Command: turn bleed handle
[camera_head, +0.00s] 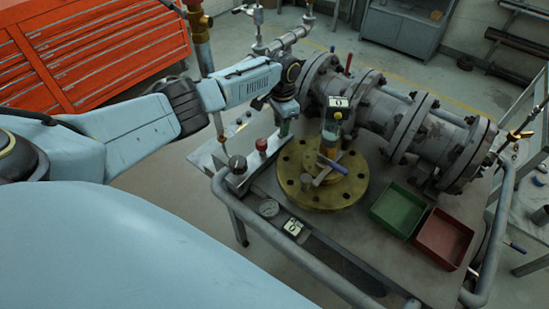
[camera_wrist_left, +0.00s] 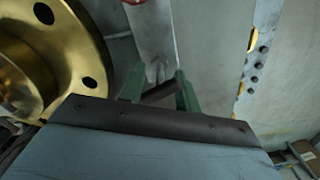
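My left gripper (camera_head: 285,128) points down above the left end of the cart, left of the grey flanged pipe. In the left wrist view the left gripper (camera_wrist_left: 158,90) shows two green fingers standing apart. A short dark bar (camera_wrist_left: 160,92) lies between them; I cannot tell whether they touch it. Which part is the bleed handle is not clear. A blue-handled lever (camera_head: 332,164) sits over the brass flange (camera_head: 318,196), right of the gripper. My right gripper is not in view.
The grey flanged pipe (camera_head: 425,130) fills the back of the cart. A green tray (camera_head: 398,210) and a red tray (camera_head: 443,239) lie at its right. A red tool cabinet (camera_head: 95,45) stands behind my left arm.

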